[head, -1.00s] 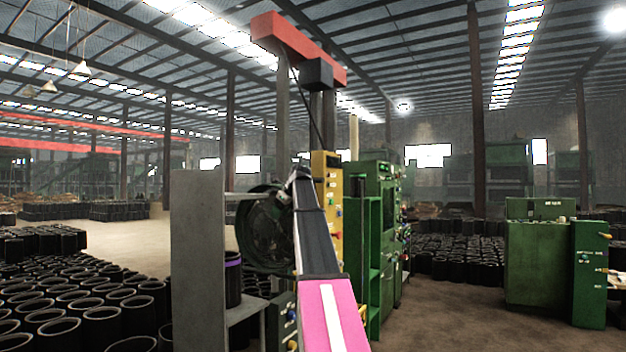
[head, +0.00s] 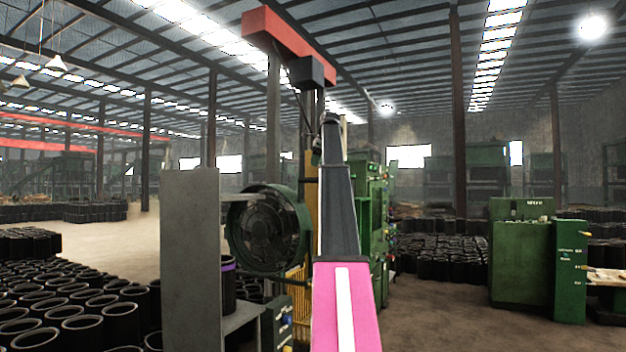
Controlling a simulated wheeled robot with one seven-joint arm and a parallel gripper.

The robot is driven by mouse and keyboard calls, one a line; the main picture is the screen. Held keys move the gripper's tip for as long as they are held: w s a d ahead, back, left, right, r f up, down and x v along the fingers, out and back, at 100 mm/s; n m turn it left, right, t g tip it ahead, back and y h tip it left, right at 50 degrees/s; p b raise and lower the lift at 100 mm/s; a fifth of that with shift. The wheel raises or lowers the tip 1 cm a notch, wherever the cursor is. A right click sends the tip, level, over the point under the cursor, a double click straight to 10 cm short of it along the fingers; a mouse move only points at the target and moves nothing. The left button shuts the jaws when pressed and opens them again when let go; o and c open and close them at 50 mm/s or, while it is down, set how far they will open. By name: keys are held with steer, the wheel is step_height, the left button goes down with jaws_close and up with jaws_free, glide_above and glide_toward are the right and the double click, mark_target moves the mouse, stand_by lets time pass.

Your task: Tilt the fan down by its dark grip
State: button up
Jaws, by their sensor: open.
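The fan (head: 282,252) is a large round fan with a dark green housing and a dark grille, standing left of my arm in the head view. Its face is turned toward me and slightly left. I cannot make out its dark grip at this size. My arm, pink and then dark grey, rises just right of the fan and stands apart from it in the picture. The far end of the arm is small and dark near the top. My gripper is not distinguishable there; the arm hides what lies behind it.
A grey upright panel (head: 190,262) with a shelf stands left of the fan; a black sleeve with a purple band (head: 228,268) rests on the shelf. Many black rubber sleeves (head: 88,320) fill the lower left. Green machines (head: 522,250) stand right, with open floor (head: 440,315) between.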

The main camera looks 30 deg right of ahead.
steer(key=x, duration=0.8)
